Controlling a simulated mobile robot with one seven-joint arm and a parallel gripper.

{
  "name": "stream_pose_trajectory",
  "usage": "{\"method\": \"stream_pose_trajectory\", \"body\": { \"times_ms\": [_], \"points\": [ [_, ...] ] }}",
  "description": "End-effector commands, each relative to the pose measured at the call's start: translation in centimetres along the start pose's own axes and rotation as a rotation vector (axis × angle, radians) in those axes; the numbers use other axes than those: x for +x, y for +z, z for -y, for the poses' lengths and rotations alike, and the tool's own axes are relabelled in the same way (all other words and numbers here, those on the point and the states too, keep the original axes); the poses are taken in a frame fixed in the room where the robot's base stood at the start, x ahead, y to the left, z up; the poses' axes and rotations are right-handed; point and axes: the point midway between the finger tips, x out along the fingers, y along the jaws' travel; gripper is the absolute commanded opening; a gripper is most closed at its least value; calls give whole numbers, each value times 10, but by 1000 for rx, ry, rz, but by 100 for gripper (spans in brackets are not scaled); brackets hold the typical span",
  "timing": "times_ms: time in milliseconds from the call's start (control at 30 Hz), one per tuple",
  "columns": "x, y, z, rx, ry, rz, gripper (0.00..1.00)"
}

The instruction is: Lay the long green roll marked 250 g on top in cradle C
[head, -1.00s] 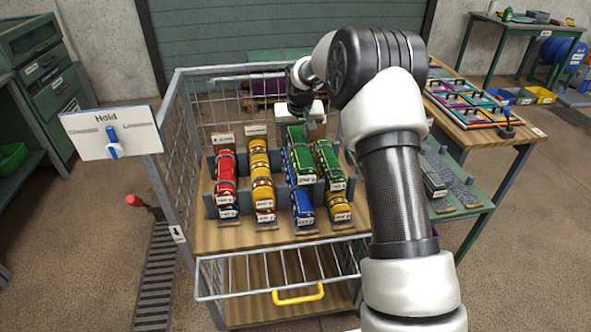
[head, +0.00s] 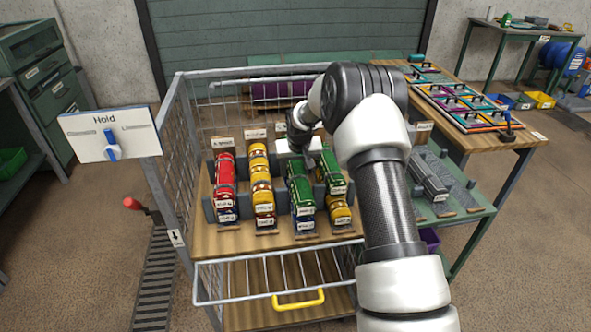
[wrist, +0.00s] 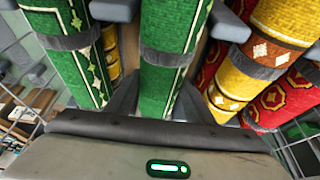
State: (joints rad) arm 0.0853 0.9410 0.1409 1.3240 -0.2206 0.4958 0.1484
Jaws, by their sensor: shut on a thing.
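A long green roll (head: 300,186) lies lengthwise in the third column from the left of the cart's rack. It sits over a blue roll (head: 306,219), of which only a little shows at the front. My gripper (head: 301,147) is shut on the green roll near its far end. The column's back plate is hidden by my gripper, and the cradle letter and the roll's mark are unreadable.
Close on the right is another green roll (head: 333,180) over a yellow one (head: 340,214). On the left stand stacked yellow rolls (head: 261,180) and a red roll (head: 224,180). Grey dividers and wire mesh walls (head: 172,150) surround them. A side table (head: 465,190) stands right.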

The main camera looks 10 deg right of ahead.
Motion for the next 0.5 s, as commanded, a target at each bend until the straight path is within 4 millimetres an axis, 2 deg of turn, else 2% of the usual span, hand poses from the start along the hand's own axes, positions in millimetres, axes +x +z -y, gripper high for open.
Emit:
{"method": "stream_pose_trajectory", "body": {
  "times_ms": [100, 133, 233, 500],
  "points": [
    [4, 1, 0, 0, 0, -1, 19],
    [3, 1, 0, 0, 0, 0, 51],
    [3, 1, 0, 0, 0, 0, 67],
    [2, 1, 0, 0, 0, 0, 67]
  ]
}}
